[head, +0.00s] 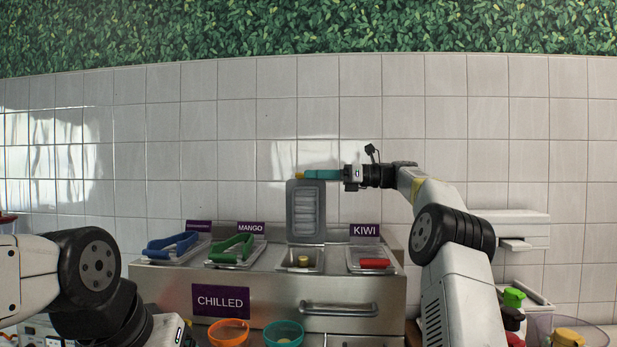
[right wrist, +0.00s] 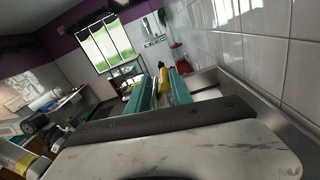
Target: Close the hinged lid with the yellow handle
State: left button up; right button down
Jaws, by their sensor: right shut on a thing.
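The hinged lid (head: 306,212) is a grey ribbed panel standing upright, open, at the back of a compartment in the chilled counter. Its yellow handle (head: 299,176) shows as a small patch at the lid's top edge, at the teal fingertips of my right gripper (head: 308,175). In the right wrist view the yellow handle (right wrist: 164,82) sits between the two teal fingers of my right gripper (right wrist: 165,88), which are shut on it. The fingers partly hide the handle. My left arm shows at the lower left, but its gripper is out of the picture.
The open compartment (head: 314,264) holds a small yellowish object (head: 303,261). Orange (head: 229,331) and teal (head: 283,332) bowls stand in front. A tiled wall (head: 240,140) rises behind.

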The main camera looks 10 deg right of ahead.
jog(key=shift+s, duration=0.3)
dwell(0.5)
jog(key=s+a+f+n, duration=0.2)
jog(key=s+n, duration=0.3)
jog(key=s, duration=0.5)
jog(key=shift+s+f+n, duration=0.3)
jog(key=shift+f, duration=0.35)
jog(key=shift+a, duration=0.1)
jog(key=c, duration=1.3)
grip_release()
jog(key=shift+c, duration=0.2)
jog(key=s+d, duration=0.1)
jog(key=d, duration=0.6)
jog(key=shift+s+d, duration=0.25)
jog(key=shift+d, duration=0.1)
